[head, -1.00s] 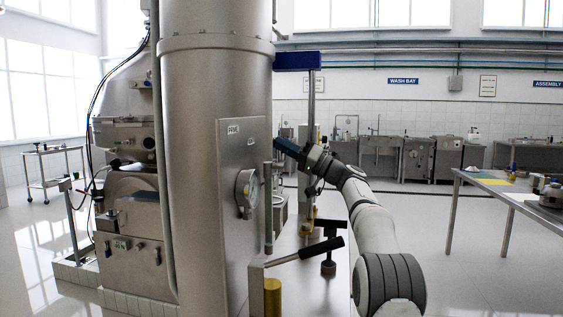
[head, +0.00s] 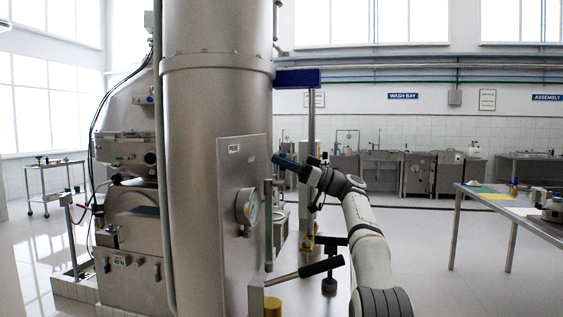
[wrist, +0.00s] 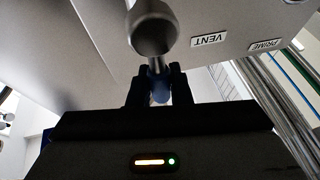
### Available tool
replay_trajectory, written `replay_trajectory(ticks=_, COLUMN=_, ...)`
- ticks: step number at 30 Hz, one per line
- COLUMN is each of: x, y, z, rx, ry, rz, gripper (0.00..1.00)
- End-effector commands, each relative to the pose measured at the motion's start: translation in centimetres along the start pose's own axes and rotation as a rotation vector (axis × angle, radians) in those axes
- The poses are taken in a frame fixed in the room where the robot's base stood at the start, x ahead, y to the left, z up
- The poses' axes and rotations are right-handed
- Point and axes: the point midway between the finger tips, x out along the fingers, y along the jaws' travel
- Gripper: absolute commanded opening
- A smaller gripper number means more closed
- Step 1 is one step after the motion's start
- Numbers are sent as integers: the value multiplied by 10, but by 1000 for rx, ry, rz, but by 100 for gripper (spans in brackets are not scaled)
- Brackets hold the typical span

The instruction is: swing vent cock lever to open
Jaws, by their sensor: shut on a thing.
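The vent cock lever shows in the wrist view as a blue grip (wrist: 160,92) below a round metal cylinder end (wrist: 152,32). My gripper (wrist: 160,80) has its two dark fingers closed on the blue grip, one on each side. A VENT label (wrist: 208,39) is on the grey panel just right of the cylinder end. In the head view my gripper (head: 285,160) is at the right side of the steel panel (head: 232,190). The lever cannot be made out there.
A PRIME label (wrist: 266,45) is right of the VENT label. In the head view a pressure gauge (head: 246,206) and a black-handled lever (head: 320,267) are below my gripper. A post with a blue top (head: 297,77) stands close behind. A table (head: 500,200) stands at right.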

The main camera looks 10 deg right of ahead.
Motion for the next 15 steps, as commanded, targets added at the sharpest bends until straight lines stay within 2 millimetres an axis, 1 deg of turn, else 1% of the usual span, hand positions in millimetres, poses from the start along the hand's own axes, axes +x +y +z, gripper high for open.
replay_trajectory(ticks=1, x=0, y=1, z=3, rx=-1, ry=-5, rz=-1, gripper=0)
replay_trajectory(ticks=13, x=3, y=0, z=4, rx=-3, ry=-5, rz=-6, gripper=0)
replay_trajectory(ticks=14, x=3, y=0, z=4, rx=-3, ry=-5, rz=-6, gripper=20)
replay_trajectory(ticks=15, x=3, y=0, z=4, rx=-3, ry=-5, rz=-6, gripper=24)
